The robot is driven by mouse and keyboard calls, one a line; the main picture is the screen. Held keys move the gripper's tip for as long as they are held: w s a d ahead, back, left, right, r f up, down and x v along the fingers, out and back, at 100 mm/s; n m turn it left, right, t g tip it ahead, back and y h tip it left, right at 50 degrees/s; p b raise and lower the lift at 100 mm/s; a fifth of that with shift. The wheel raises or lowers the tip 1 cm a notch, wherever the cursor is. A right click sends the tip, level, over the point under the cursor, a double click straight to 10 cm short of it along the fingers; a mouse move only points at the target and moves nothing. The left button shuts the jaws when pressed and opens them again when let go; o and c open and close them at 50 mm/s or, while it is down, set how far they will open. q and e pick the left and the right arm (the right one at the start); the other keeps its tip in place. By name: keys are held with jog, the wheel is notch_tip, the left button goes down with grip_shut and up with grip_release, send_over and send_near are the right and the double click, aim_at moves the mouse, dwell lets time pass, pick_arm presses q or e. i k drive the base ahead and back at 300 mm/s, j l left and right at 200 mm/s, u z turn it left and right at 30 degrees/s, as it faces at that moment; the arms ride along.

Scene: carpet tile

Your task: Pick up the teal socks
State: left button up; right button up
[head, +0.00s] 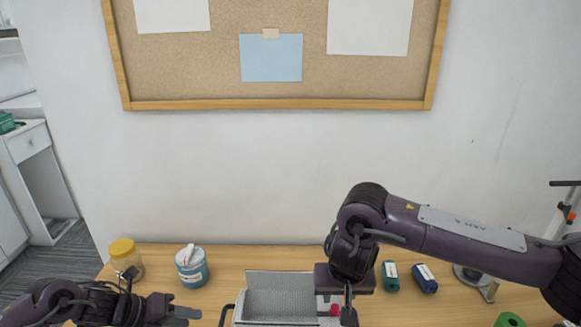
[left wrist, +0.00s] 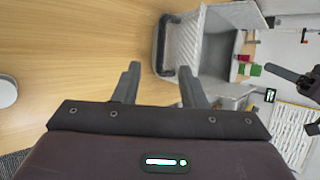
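A small teal bundle with a pale band (head: 390,276), likely the teal socks, lies on the table right of my right gripper in the head view. My right gripper (head: 347,309) points down at the right side of a pale open-topped box (head: 280,295). Its fingertips are partly cut off by the lower edge, so its opening is unclear. My left gripper (head: 187,317) is low at the left of the box. In the left wrist view, its two fingers (left wrist: 160,85) stand apart with nothing between them, and the box (left wrist: 178,42) is beyond them.
A dark blue bundle (head: 425,278) lies beside the teal one. A yellow-lidded jar (head: 126,258) and a blue tub (head: 191,267) stand at the left. A red thing (head: 334,310) is near the right gripper. A green roll (head: 509,320) lies at the front right.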

aim_at(391, 282)
jog(key=k, duration=1)
